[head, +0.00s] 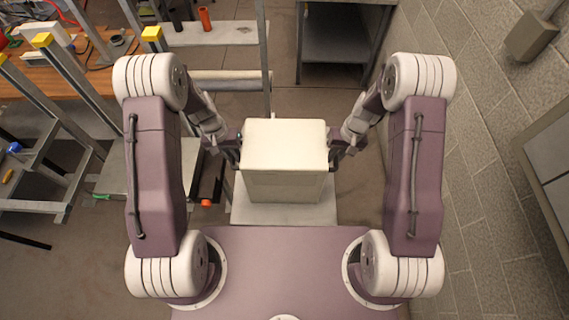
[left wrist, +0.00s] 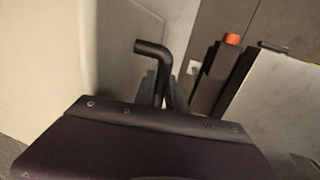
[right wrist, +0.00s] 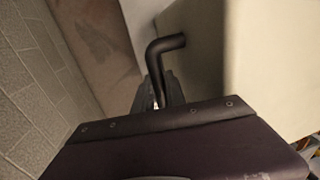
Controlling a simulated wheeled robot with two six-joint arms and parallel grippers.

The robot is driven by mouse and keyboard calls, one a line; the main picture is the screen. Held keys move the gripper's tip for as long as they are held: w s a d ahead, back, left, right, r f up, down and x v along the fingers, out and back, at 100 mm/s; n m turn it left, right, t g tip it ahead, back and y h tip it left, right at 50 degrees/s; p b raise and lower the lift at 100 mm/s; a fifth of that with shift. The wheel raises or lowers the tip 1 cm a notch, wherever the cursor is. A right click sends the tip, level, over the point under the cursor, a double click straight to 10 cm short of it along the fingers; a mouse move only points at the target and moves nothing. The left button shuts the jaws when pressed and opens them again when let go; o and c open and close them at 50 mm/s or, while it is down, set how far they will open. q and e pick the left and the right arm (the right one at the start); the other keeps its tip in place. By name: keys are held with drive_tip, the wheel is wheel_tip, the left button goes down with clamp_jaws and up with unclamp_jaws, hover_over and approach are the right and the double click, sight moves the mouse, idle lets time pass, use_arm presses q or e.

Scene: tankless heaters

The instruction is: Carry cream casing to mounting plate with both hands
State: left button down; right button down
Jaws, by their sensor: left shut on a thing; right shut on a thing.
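The cream casing (head: 285,150) is a box held between my two arms, in front of my body in the head view. My left gripper (head: 234,150) is at its left side and my right gripper (head: 335,150) is at its right side. In the left wrist view, the left gripper (left wrist: 165,90) is shut on a black bent handle (left wrist: 152,48) beside the casing wall (left wrist: 60,60). In the right wrist view, the right gripper (right wrist: 160,90) is shut on a similar black handle (right wrist: 165,43) beside the casing (right wrist: 260,60). I cannot make out the mounting plate for certain.
A pale flat surface (head: 250,212) lies below the casing. A workbench with metal frames (head: 60,75) and tools stands at the left. A dark shelf unit (head: 338,40) is at the back. A grey block wall (head: 490,120) runs along the right. Open floor (head: 310,100) lies beyond the casing.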

use_arm(q)
drive_tip(key=shift+r, duration=0.2)
use_arm(e)
drive_tip(key=shift+r, duration=0.15)
